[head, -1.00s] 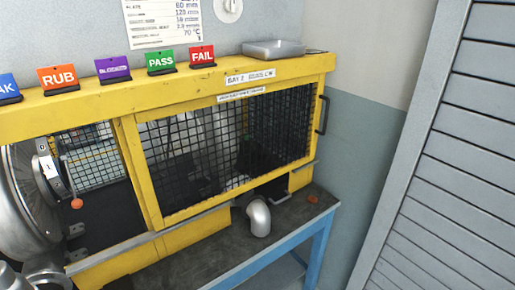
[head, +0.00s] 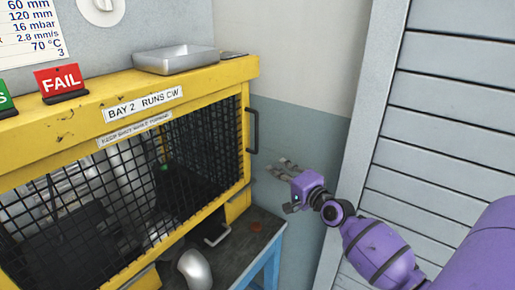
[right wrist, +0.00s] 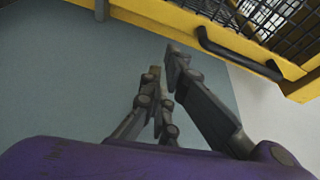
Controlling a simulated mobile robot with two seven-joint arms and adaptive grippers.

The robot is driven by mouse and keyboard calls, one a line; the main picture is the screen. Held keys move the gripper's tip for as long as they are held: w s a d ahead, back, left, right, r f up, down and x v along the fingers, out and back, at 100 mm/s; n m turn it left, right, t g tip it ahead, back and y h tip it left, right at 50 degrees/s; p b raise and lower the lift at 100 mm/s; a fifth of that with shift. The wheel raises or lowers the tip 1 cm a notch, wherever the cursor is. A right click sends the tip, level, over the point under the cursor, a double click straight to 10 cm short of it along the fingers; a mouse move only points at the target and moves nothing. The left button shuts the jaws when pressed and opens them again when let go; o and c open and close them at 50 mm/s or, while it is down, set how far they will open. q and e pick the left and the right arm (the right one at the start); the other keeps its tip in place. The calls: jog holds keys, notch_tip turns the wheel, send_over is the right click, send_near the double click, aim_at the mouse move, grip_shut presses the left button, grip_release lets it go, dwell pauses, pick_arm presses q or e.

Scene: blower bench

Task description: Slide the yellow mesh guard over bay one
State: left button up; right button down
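The yellow-framed mesh guard (head: 120,165) stands across the front of the bay labelled BAY 2. A black bar handle (head: 252,131) is on its right edge, and the handle also shows in the right wrist view (right wrist: 238,53). My right gripper (head: 276,167) is to the right of the handle and a little below it, in front of the wall. Its fingers (right wrist: 163,72) show a gap with nothing between them, and they are apart from the handle. Bay one is outside the head view now. My left gripper is not in view.
A metal tray (head: 175,60) and the red FAIL sign (head: 61,82) stand on the yellow top ledge. A grey elbow pipe (head: 195,270) is on the dark bench below. A louvred grey panel (head: 440,130) stands close on the right.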

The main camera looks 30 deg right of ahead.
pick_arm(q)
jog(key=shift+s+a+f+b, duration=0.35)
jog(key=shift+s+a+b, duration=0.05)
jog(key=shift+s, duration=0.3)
pick_arm(e)
jog(key=w+a+m, duration=0.1)
jog(key=w, duration=0.8)
jog(key=shift+r+m, duration=0.25)
jog(key=shift+m, duration=0.05)
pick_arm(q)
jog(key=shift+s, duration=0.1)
pick_arm(e)
jog(key=shift+s+a, duration=0.1)
